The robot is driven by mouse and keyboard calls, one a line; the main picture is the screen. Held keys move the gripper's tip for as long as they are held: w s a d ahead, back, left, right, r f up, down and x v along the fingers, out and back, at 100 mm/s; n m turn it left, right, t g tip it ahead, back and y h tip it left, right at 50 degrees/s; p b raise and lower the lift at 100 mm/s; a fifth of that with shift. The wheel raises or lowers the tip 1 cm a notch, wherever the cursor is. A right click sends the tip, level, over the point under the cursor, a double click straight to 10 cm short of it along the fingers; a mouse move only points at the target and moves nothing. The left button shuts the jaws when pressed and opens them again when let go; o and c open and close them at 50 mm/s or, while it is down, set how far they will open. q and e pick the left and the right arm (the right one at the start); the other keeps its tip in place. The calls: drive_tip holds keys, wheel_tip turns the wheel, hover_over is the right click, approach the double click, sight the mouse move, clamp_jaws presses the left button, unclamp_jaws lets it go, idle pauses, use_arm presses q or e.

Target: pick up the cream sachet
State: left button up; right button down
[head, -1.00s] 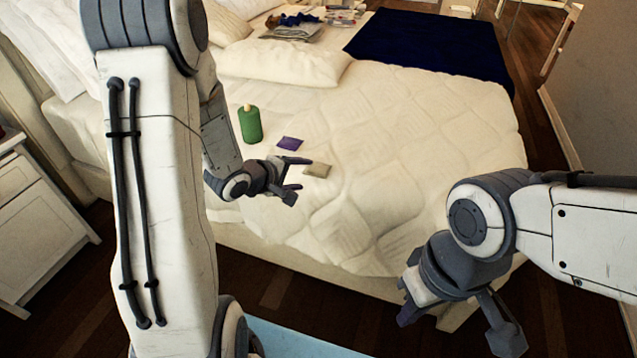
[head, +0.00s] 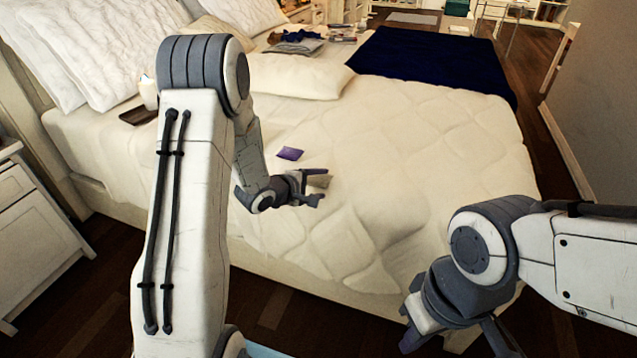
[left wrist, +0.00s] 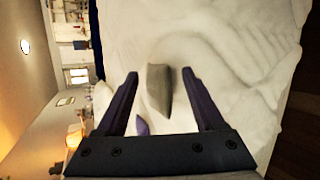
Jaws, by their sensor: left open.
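The cream sachet (head: 319,181) lies on the bed, partly hidden by my left gripper in the head view.
A purple sachet (head: 290,153) lies behind the cream one. The quilted bed (head: 430,140) is clear to the right. A pillow (head: 300,75), a dark blue blanket (head: 430,65) and folded clothes (head: 295,46) are farther back. A brown tray (head: 138,115) lies at the left.

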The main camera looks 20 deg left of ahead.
use_arm(q)
drive_tip(key=shift+w+d, duration=0.1)
drive_tip(key=shift+w, duration=0.1)
clamp_jaws()
idle(0.3)
